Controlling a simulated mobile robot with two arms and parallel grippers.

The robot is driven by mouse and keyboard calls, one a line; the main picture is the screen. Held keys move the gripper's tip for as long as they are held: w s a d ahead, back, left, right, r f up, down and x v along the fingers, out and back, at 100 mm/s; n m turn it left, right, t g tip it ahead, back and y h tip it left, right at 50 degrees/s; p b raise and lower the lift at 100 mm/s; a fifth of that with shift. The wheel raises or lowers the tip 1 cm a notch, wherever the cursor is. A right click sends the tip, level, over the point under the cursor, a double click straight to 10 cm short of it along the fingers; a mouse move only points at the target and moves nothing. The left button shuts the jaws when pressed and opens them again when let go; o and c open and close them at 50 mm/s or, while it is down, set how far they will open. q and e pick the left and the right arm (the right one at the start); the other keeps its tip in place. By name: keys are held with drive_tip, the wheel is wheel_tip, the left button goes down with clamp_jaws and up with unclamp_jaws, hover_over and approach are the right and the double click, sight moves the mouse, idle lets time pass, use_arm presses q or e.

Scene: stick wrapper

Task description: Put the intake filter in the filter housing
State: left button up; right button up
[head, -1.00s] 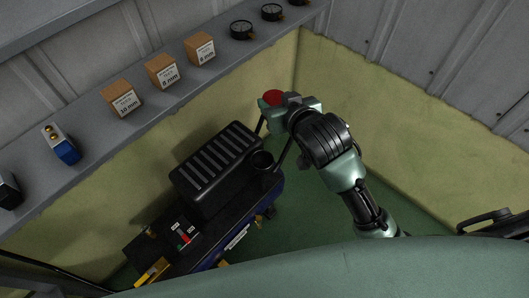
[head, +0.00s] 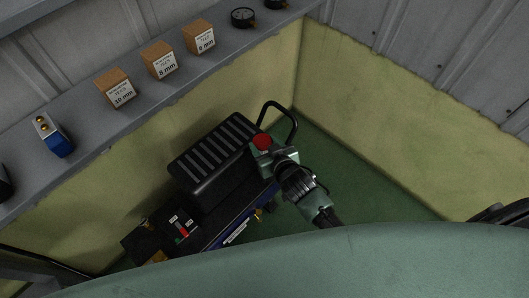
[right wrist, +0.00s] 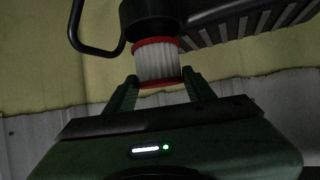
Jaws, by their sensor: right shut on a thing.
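The intake filter (right wrist: 158,63) is a white pleated cylinder with red end caps. In the right wrist view its far end meets the mouth of the black round filter housing (right wrist: 150,20); I cannot tell whether it is inside the rim or only at it. My right gripper (right wrist: 158,88) is shut on the filter's near end. In the head view the filter shows as a red disc (head: 263,142) at the tip of my right gripper (head: 265,152), beside the ribbed compressor cover. The housing is hidden there behind the gripper and filter. My left gripper is not in view.
The black ribbed compressor (head: 212,160) stands on the green floor against the yellowish wall, with a curved handle (head: 293,120) at its far end. A grey shelf (head: 80,105) above holds several small boxes, gauges and a blue fitting (head: 52,137). Floor right of the compressor is clear.

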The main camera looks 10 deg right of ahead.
sight(264, 152)
drive_tip(key=shift+f+b, duration=0.4)
drive_tip(key=shift+f, duration=1.8)
drive_tip(key=shift+f, duration=0.15)
drive_tip(key=o, duration=1.4)
drive_tip(key=shift+c, duration=0.2)
drive_tip(key=p+v, duration=0.1)
drive_tip(key=v, duration=1.1)
